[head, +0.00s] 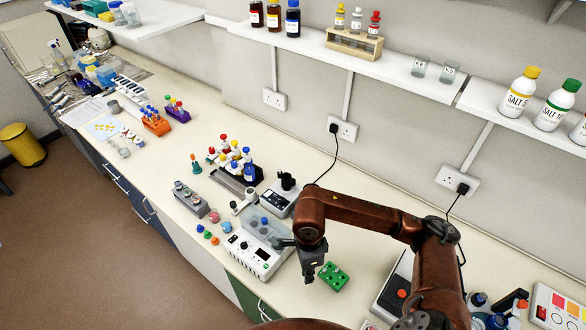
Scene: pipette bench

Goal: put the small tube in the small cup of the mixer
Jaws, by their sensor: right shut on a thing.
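My right gripper (309,277) is in the middle front, pointing down just left of a small green rack (334,277). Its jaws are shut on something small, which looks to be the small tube. The tube itself is mostly hidden by the fingers and too small to make out clearly. The mixer (278,204) is a small grey-white device behind and left of the gripper, with a black cup (288,182) on its top. The gripper is apart from the mixer. My left gripper is not in view.
A white device with a clear lid (262,236) stands left of the gripper. A rack of coloured-cap tubes (234,168) and a grey block (191,199) lie farther left. A black cable (329,168) runs from the mixer to the wall socket. Another device (392,291) stands right.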

